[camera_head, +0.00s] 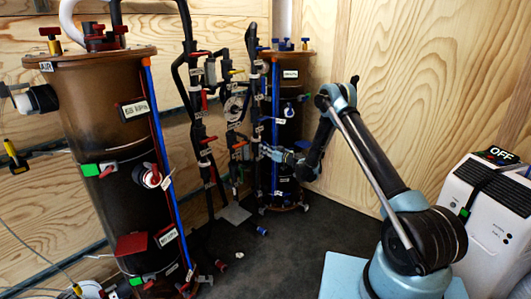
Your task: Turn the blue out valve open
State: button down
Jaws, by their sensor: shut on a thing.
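The far brown filter column (290,97) stands against the wooden wall, with a blue vertical pipe (275,110) on its left side. My gripper (265,150) reaches left across the front of this column to the pipework beside it. Its jaws are shut on a small part there, which looks like the blue out valve's handle. The fingers cover most of that part, so its angle is too small to tell. Another blue handle (305,145) shows on the column just above my wrist.
A large brown filter column (95,110) with red and green fittings stands at the left. Dark pipes with red, yellow and orange valves (207,140) stand between the columns. A white machine with an OFF sign (497,155) is at the right. The dark floor (270,262) in front is mostly clear.

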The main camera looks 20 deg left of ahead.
jog(key=shift+s+a+n, duration=0.1)
jog(key=shift+s+n, duration=0.15)
jog(key=shift+n, duration=0.45)
jog(key=c, duration=1.7)
grip_release()
jog(key=shift+w, duration=0.1)
jog(key=v, duration=1.2)
jog(key=shift+w, duration=0.1)
